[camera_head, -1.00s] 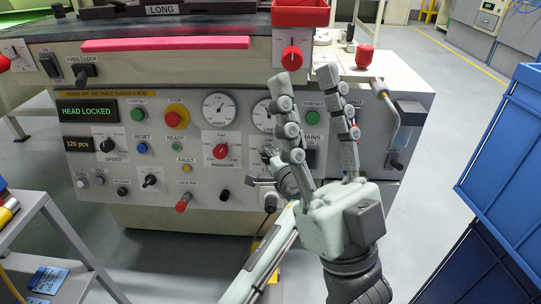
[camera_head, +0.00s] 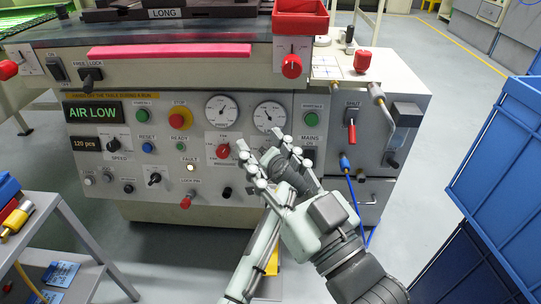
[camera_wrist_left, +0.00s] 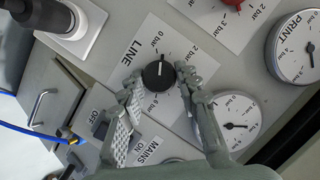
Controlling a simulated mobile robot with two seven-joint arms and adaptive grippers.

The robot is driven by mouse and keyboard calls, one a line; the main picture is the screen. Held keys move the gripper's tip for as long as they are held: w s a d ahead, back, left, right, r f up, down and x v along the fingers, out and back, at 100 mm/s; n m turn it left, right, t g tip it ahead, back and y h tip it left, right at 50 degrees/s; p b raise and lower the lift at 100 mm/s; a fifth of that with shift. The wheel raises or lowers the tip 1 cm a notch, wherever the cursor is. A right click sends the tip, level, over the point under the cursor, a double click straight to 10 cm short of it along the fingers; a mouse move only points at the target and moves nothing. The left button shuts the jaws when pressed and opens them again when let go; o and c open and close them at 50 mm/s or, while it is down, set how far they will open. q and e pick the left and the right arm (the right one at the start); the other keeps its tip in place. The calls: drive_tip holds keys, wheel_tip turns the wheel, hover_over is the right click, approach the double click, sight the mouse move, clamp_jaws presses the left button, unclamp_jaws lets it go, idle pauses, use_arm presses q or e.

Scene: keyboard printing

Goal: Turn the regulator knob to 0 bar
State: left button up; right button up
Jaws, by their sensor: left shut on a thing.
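The black LINE regulator knob (camera_wrist_left: 158,76) is on the panel in the left wrist view, with a printed bar scale around it. Its white mark points up in the picture, close to the "0 bar" label. My left gripper (camera_wrist_left: 160,84) is shut on the knob, one finger on each side. In the head view my left gripper is mostly hidden behind the right one, and the knob is hidden too. The gauge beside the knob (camera_wrist_left: 226,122) also shows in the head view (camera_head: 270,116). My right gripper (camera_head: 259,139) is open, fingers apart, in front of the panel.
The red print knob (camera_head: 222,151) and print gauge (camera_head: 222,110) are left of the grippers. A red-handled shut valve (camera_head: 351,132) and blue hose (camera_head: 360,195) are to their right. Blue crates (camera_head: 500,150) stand far right. A grey trolley (camera_head: 75,245) stands at lower left.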

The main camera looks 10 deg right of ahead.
use_arm(q)
drive_tip(key=shift+f, duration=0.1)
use_arm(e)
drive_tip(key=shift+f, duration=0.3)
use_arm(q)
drive_tip(key=o, duration=1)
drive_tip(key=shift+o, duration=0.8)
